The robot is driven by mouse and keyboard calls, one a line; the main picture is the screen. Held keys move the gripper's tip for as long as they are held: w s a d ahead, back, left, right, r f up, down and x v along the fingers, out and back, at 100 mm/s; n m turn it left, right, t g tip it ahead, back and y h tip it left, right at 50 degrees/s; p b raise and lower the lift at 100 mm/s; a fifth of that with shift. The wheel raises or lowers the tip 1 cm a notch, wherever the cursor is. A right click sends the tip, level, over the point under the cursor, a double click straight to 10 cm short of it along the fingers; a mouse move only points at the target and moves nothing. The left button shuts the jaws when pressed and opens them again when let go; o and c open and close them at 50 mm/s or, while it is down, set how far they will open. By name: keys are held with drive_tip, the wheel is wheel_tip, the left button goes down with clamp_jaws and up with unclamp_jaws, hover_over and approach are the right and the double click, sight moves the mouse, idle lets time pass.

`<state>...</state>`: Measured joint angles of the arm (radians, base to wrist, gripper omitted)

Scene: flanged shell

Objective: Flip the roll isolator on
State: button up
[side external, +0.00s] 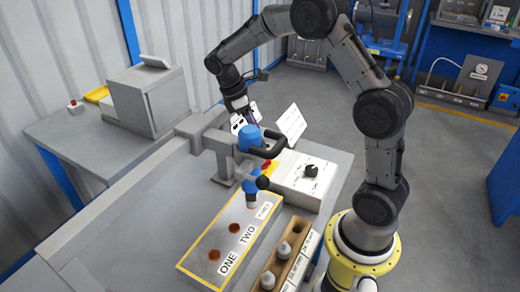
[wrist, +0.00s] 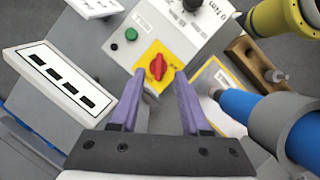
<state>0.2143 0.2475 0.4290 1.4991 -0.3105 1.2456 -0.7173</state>
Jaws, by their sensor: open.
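The roll isolator appears to be the red rotary knob (wrist: 158,67) on a yellow square plate (wrist: 148,55) on a light grey panel. Its handle points roughly up and down in the wrist view; the small lettering around it is unreadable. In the side view only a bit of red and yellow (side external: 267,167) shows behind the blue tool. My gripper (wrist: 159,76) is open, its two purple fingers apart on either side of the knob in the picture. I cannot tell how far above it they are. In the side view my gripper is partly hidden behind the blue tool.
A blue cylindrical tool (side external: 250,140) with black handles stands close to my gripper. The panel (side external: 297,185) also carries a black dial (side external: 311,170), a green button (wrist: 131,34) and a small dark button. A white slotted plate (wrist: 58,80) lies left in the wrist view.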

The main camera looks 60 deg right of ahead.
sight(263, 160)
drive_tip(key=f, duration=0.6)
drive_tip(key=s+f, duration=0.1)
drive_tip(key=f, duration=0.2)
drive_tip(key=shift+d+f, duration=0.35)
drive_tip(key=shift+d, duration=0.05)
drive_tip(key=shift+x, duration=0.85)
drive_tip(key=shift+r, duration=0.1)
clamp_jaws()
